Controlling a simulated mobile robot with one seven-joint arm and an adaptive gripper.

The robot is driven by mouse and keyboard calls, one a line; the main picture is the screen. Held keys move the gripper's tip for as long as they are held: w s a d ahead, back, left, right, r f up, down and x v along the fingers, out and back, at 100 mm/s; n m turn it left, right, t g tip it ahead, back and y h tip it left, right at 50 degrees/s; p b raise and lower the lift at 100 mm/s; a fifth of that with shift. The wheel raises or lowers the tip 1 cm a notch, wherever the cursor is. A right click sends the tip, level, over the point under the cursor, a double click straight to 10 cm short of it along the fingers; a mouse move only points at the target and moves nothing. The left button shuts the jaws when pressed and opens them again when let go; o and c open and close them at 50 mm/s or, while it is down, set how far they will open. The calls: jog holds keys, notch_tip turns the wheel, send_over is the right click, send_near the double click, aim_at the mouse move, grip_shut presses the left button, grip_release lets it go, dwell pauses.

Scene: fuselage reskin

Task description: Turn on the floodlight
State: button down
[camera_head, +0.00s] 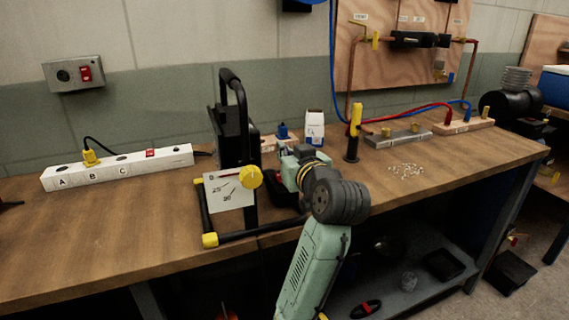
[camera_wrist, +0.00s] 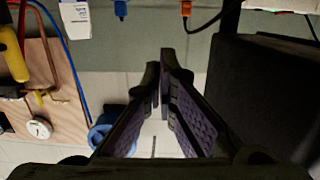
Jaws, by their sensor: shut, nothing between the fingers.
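The floodlight (camera_head: 232,130) is a black lamp on a black tube stand with yellow feet, standing on the bench in the head view. A pale panel (camera_head: 225,193) on its front carries marks and numbers, with a yellow knob (camera_head: 250,176) at the right edge. No glow shows from the lamp. My gripper (camera_wrist: 160,75) is shut and empty in the wrist view. In the head view it is mostly hidden by my wrist, just right of the floodlight. A large dark block (camera_wrist: 260,95), probably the lamp housing, is close beside the fingers in the wrist view.
A white power strip (camera_head: 120,167) with sockets A, B, C, a yellow plug (camera_head: 90,157) and a red switch (camera_head: 150,153) lies left. A wall box (camera_head: 74,74) has another red switch. A white carton (camera_head: 315,128) and yellow-topped tool (camera_head: 354,130) stand behind my arm.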

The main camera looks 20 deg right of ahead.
jog(key=shift+w+f, duration=0.2)
jog(key=shift+f, duration=0.85)
jog(key=shift+w+f, duration=0.15)
jog(key=shift+f, duration=0.85)
jog(key=shift+w+r+g+p, duration=0.1)
jog(key=shift+g+p, duration=0.2)
jog(key=shift+p, duration=0.55)
